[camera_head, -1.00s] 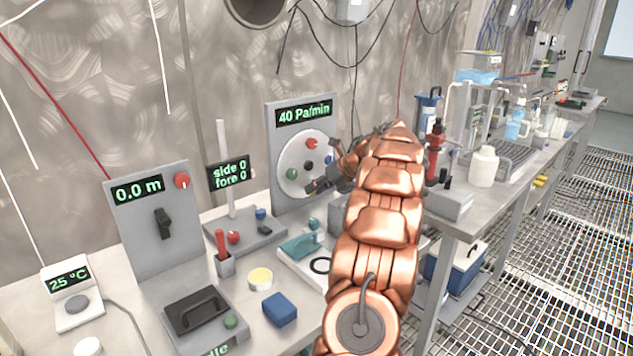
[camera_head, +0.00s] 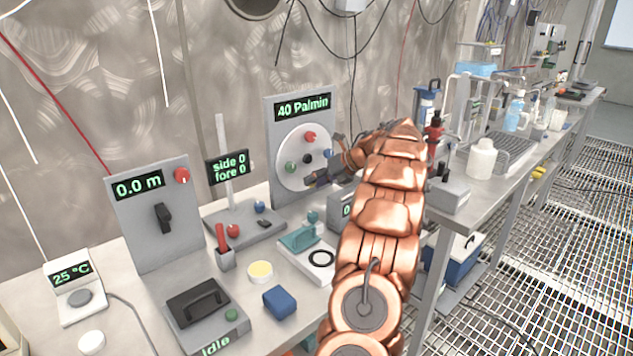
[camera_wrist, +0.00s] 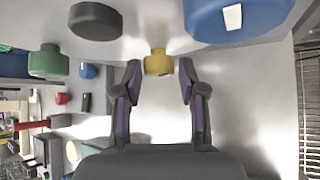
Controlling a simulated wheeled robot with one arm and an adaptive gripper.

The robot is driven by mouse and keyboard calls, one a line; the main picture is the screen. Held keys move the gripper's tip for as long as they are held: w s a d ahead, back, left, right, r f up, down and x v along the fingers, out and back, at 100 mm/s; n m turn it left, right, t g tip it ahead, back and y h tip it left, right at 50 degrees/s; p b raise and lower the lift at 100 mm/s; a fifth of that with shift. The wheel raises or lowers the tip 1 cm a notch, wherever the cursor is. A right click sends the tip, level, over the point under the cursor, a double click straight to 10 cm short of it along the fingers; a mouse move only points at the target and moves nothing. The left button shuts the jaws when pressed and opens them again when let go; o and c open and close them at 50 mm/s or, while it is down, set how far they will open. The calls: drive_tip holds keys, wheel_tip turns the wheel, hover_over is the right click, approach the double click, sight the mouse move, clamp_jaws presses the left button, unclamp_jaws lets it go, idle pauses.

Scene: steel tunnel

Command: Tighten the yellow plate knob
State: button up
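The yellow knob (camera_wrist: 158,63) sits on the pale plate in the wrist view. My gripper (camera_wrist: 160,72) is open, with one fingertip on each side of the yellow knob and a small gap showing on both sides. In the head view, the round white plate (camera_head: 290,183) is on an upright grey panel reading "40 Pa/min". My gripper (camera_head: 318,180) is at the plate's lower right edge, and the yellow knob is hidden there.
Near the yellow knob are a blue knob (camera_wrist: 238,18), a black knob (camera_wrist: 97,20) and a green knob (camera_wrist: 48,62). A red knob (camera_head: 310,137) is at the plate's top. A teal-handled device (camera_head: 303,240) and a blue block (camera_head: 280,302) stand on the bench below.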

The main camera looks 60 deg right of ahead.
drive_tip(key=shift+o, duration=1.2)
drive_tip(key=v, duration=1.2)
drive_tip(key=shift+r, duration=0.1)
